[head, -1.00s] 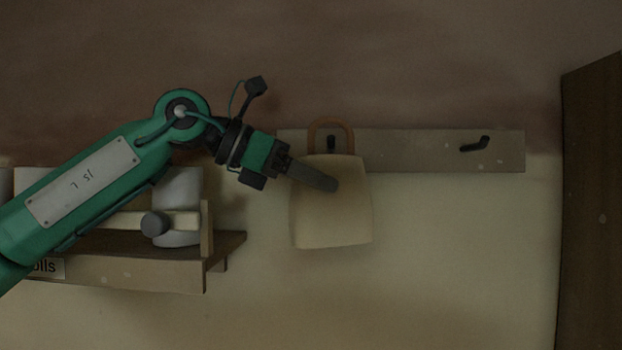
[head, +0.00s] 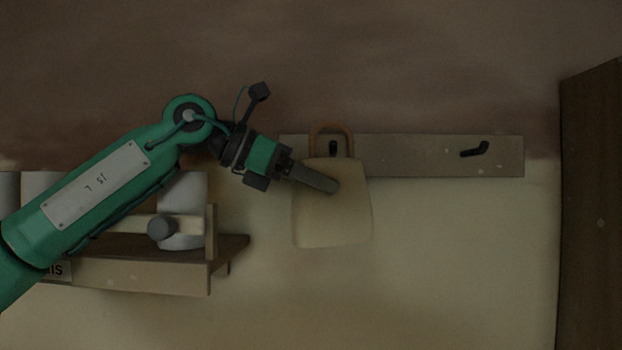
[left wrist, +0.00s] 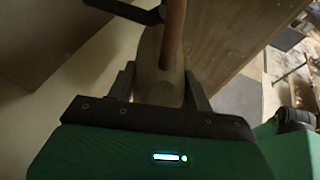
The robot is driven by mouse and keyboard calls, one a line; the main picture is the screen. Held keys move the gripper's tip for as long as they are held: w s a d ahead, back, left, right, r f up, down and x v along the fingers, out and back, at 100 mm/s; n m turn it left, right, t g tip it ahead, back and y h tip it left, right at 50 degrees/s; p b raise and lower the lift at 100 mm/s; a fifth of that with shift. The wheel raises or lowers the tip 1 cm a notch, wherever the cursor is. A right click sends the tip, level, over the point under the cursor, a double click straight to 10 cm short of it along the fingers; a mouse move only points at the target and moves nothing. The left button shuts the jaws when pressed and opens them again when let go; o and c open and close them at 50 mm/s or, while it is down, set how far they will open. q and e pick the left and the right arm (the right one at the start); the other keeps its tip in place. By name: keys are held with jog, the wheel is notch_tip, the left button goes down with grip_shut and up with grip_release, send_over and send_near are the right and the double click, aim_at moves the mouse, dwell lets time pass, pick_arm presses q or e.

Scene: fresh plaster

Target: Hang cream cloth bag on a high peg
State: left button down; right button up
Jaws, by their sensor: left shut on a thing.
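The cream cloth bag (head: 332,218) is in front of the wall in the head view, with its brown loop handle (head: 346,137) upright above it. My left gripper (head: 332,186) is shut on the bag near its top. In the left wrist view the bag (left wrist: 150,88) sits between the two fingers and the handle (left wrist: 173,35) rises from it. A dark peg (head: 333,148) shows through the loop; I cannot tell whether the loop is around it or in front of it. Another dark peg (head: 475,149) on the right is bare. My right gripper is not in view.
The pegs are on a pale wooden rail (head: 410,157) on the wall. A wooden shelf (head: 150,275) with white rolls (head: 186,190) stands at the left, behind my left arm. A dark wooden upright (head: 592,210) is at the right edge. The wall below the rail is clear.

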pick_arm(q)
jog(key=shift+w+a+r, duration=0.1)
jog(key=shift+w+a, duration=0.05)
jog(key=shift+w, duration=0.3)
jog(key=shift+w+a+r, duration=0.1)
jog(key=shift+w, duration=0.3)
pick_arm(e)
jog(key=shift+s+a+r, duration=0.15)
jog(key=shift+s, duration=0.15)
pick_arm(q)
jog(key=shift+w+a+r, duration=0.1)
jog(key=shift+w+r, duration=0.05)
jog(key=shift+w, duration=0.1)
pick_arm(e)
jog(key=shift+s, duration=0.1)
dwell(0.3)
